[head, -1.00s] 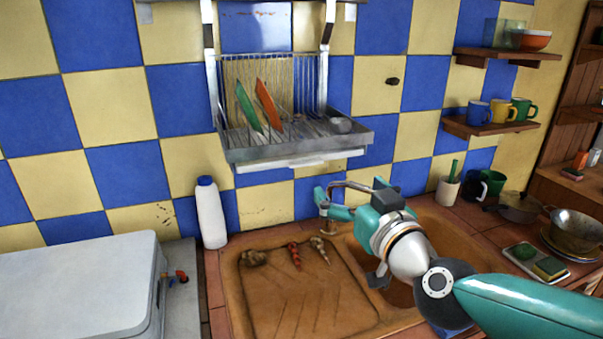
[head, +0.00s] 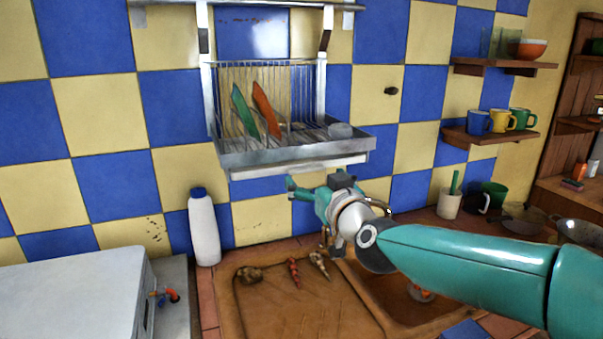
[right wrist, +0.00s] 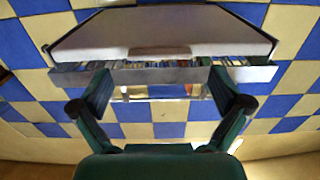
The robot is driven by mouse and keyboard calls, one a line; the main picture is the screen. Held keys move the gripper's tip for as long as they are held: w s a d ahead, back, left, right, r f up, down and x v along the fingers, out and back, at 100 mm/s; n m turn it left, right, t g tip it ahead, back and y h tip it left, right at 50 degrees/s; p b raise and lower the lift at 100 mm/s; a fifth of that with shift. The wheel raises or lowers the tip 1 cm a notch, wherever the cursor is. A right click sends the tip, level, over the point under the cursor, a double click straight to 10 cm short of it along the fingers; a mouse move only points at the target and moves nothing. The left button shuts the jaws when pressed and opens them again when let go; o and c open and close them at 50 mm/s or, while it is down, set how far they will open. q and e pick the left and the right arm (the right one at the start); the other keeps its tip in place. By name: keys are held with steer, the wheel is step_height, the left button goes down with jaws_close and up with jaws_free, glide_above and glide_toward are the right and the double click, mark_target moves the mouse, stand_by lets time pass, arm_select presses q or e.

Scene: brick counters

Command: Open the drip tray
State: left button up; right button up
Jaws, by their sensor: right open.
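The drip tray (head: 298,167) is a thin white tray under the metal dish rack (head: 295,152) on the tiled wall. Its front edge shows below the rack's grey rim, and I see no clear gap from it being pulled out. My right gripper (head: 314,187) is open and empty, just below the tray's front edge in the head view. In the right wrist view, the tray's broad pale surface (right wrist: 160,32) lies ahead of the two spread fingers (right wrist: 164,92). I cannot tell whether they touch it. My left gripper is not in view.
The rack holds a green plate (head: 245,110) and an orange plate (head: 266,108). Below are a white bottle (head: 204,229) and a brown sink (head: 290,310) with several small items on its drainboard. Shelves with mugs (head: 490,134) hang at right. The wall left of the rack is free.

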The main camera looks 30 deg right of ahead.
mark_target(307, 171)
steer(key=x, duration=0.5)
steer(key=shift+w, duration=0.1)
